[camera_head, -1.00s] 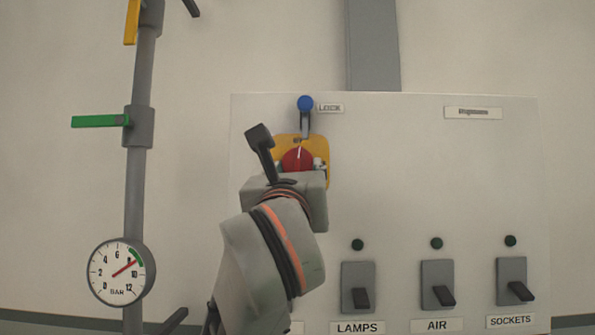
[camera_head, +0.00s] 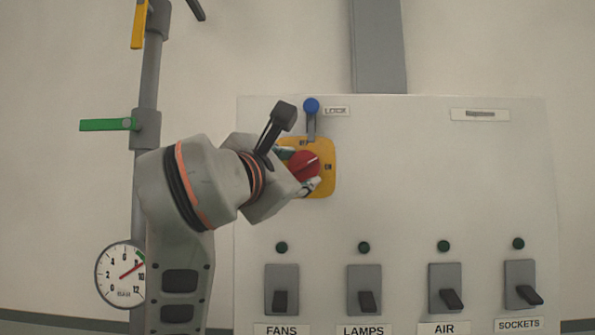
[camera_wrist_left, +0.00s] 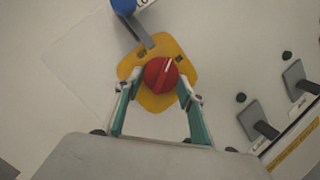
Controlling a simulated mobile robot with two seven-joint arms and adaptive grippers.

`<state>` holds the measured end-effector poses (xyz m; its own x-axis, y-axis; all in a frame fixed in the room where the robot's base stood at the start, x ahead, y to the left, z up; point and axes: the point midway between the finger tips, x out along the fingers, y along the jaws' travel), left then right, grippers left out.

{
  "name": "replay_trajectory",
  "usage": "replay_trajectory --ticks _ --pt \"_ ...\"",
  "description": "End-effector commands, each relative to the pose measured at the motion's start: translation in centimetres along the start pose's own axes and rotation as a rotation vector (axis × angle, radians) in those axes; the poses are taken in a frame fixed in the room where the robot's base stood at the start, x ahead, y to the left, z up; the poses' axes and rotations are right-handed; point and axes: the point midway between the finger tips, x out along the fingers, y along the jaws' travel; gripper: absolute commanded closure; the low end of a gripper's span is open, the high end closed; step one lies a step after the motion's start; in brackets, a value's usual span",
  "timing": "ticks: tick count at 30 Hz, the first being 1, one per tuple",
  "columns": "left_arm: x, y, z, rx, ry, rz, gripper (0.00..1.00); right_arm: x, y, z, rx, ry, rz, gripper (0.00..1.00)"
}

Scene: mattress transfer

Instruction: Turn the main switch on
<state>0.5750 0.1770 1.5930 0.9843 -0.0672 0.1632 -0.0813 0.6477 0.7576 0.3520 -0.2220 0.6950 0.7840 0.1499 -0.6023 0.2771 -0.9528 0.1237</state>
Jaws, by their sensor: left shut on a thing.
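The main switch is a red round knob (camera_head: 304,165) with a white pointer line on a yellow plate (camera_head: 326,180) on the white panel. In the head view the pointer slants up to the right, between the OFF mark at the top and the ON mark at the right. My left gripper (camera_head: 302,170) is at the knob, with its fingers on either side. The left wrist view shows the knob (camera_wrist_left: 161,72) between the teal fingers (camera_wrist_left: 160,90). The blue-ended lock lever (camera_head: 311,107) stands above the plate, beside the LOCK label. My right gripper is not in view.
Below are switches marked FANS (camera_head: 282,290), LAMPS (camera_head: 364,290), AIR (camera_head: 445,288) and SOCKETS (camera_head: 521,286), with dark green lamps above them. At the left, a pipe carries a green-handled valve (camera_head: 108,125) and a pressure gauge (camera_head: 120,274). The panel's upper right is mostly bare.

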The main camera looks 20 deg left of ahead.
Motion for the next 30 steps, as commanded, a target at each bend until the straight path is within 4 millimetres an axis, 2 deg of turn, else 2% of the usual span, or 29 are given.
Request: replay_trajectory --ticks 6,15,30 --pt "-0.03 0.57 0.14 0.181 0.020 -0.064 0.82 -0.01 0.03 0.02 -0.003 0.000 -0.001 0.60" --pt "0.04 0.76 0.22 0.364 0.041 -0.135 0.82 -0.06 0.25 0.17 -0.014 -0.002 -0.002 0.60" --pt "0.07 0.82 0.33 0.462 0.051 -0.174 0.82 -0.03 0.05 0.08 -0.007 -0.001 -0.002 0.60"
